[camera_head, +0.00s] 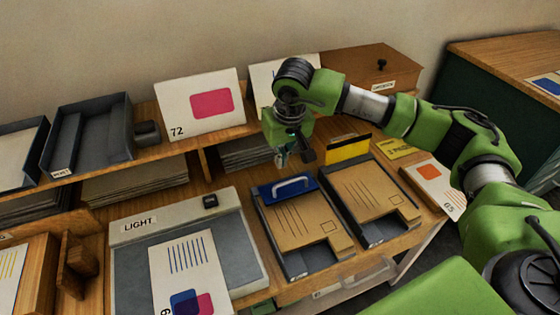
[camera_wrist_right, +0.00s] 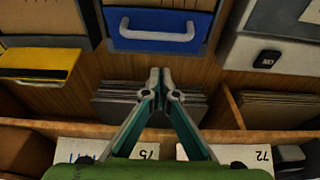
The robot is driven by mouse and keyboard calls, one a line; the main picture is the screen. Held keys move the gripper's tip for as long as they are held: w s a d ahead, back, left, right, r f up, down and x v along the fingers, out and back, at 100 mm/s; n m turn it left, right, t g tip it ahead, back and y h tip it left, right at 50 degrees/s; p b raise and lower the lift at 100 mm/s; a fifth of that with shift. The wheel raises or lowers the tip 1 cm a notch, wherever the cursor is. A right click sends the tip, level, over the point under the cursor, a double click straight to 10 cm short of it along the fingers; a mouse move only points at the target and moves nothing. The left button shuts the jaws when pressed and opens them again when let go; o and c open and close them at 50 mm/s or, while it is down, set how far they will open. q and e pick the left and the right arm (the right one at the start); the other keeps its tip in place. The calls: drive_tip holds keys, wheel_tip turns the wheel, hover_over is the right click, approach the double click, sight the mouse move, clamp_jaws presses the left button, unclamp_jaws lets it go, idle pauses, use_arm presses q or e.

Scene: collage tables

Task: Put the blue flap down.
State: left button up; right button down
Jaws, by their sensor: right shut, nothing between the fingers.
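The blue flap (camera_head: 270,192) has a pale handle (camera_head: 291,185) and lies low across the back end of the left tray (camera_head: 298,272), over the top of the brown card (camera_head: 302,222). In the right wrist view the blue flap (camera_wrist_right: 158,18) shows at the top, its handle facing the camera. My right gripper (camera_head: 281,160) is above and just behind the flap, apart from it. Its fingertips (camera_wrist_right: 160,74) are together with nothing between them. My left gripper is not in view.
A yellow flap (camera_head: 348,151) stands raised behind the right tray (camera_head: 372,241). A light box (camera_head: 140,228) with a printed sheet lies to the left. A shelf with cards, including one marked 72 (camera_head: 178,116), runs behind. A wooden box (camera_head: 372,62) is at the back right.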

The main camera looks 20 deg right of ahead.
drive_tip(key=shift+s+f+b, duration=0.15)
drive_tip(key=shift+s+b, duration=0.25)
drive_tip(key=shift+s, duration=0.1)
idle(0.3)
